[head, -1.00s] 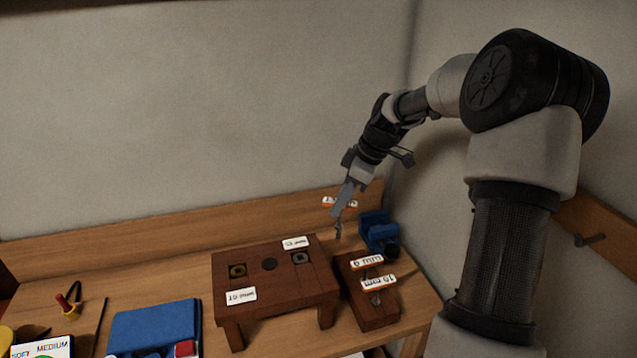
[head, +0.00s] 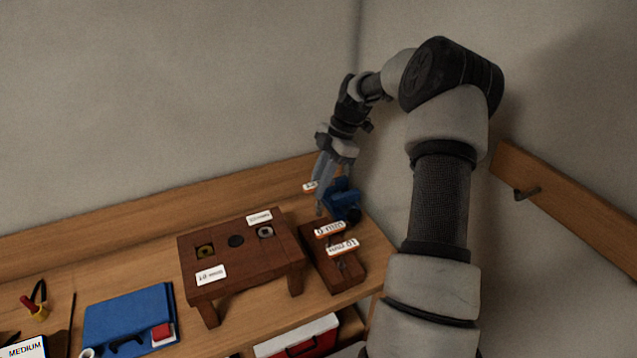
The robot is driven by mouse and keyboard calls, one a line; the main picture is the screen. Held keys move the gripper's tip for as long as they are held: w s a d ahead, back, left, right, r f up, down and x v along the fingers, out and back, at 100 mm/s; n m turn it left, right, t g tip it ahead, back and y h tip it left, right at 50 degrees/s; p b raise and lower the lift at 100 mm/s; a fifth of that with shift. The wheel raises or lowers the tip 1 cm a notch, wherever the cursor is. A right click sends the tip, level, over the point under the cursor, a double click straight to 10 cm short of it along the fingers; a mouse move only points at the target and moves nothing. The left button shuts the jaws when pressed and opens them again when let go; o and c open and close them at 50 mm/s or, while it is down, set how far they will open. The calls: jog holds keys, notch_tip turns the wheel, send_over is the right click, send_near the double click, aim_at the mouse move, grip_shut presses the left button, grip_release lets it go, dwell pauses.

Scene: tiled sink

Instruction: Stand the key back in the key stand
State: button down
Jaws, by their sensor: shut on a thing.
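My gripper (head: 321,182) is shut on a key with a white and orange tag (head: 309,187). The key's thin shank points down, and its tip is close to the far end of the key stand (head: 347,285). I cannot tell whether the tip is inside a hole or just above. The key stand is a dark reddish wooden block on the bench. Two other tagged keys stand in it: one tag (head: 330,230) is nearer the middle, and one marked 10 mm (head: 342,247) is nearer the front. The fingers partly hide the held key.
A small dark wooden table (head: 217,286) with round inserts and labels stands left of the key stand. A blue vise-like object (head: 345,200) is close behind my gripper on the right. A blue case (head: 125,315) lies on the left. Walls meet behind the bench.

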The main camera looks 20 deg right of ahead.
aim_at(319, 210)
jog(key=shift+f+b, duration=1.6)
jog(key=shift+f, duration=1.05)
jog(key=shift+f+b, duration=1.75)
jog(key=shift+f, duration=0.6)
jog(key=c, duration=1.5)
grip_release()
jog(key=shift+c, duration=0.2)
jog(key=shift+r, duration=0.15)
jog(key=v, duration=1.7)
jog(key=shift+r, duration=0.2)
